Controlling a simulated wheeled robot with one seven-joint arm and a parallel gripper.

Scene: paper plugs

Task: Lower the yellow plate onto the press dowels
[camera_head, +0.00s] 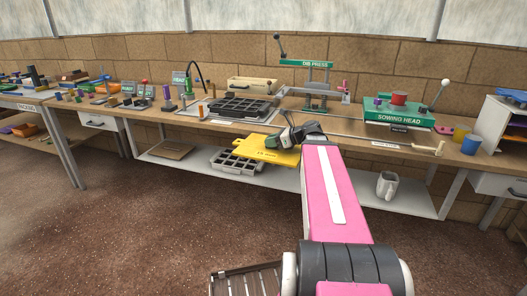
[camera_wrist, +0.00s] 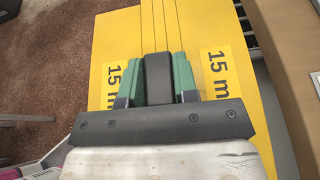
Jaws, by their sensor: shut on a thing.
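The yellow plate (camera_head: 258,151) is held in the air in front of the bench's front edge, left of my pink arm. My gripper (camera_head: 292,139) is shut on it at its right side. In the wrist view, the green fingers of my gripper (camera_wrist: 158,75) close on a dark grip block in the middle of the yellow plate (camera_wrist: 112,45), which carries "15 m…" labels. The press (camera_head: 308,64), with a green "DIE PRESS" sign, stands at the back of the bench, beyond and right of the plate. Its dowels are too small to make out.
The wooden bench (camera_head: 215,121) runs across the view. A black compartment tray (camera_head: 240,107) sits left of the press. A grey tray (camera_head: 232,168) lies on the lower shelf.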

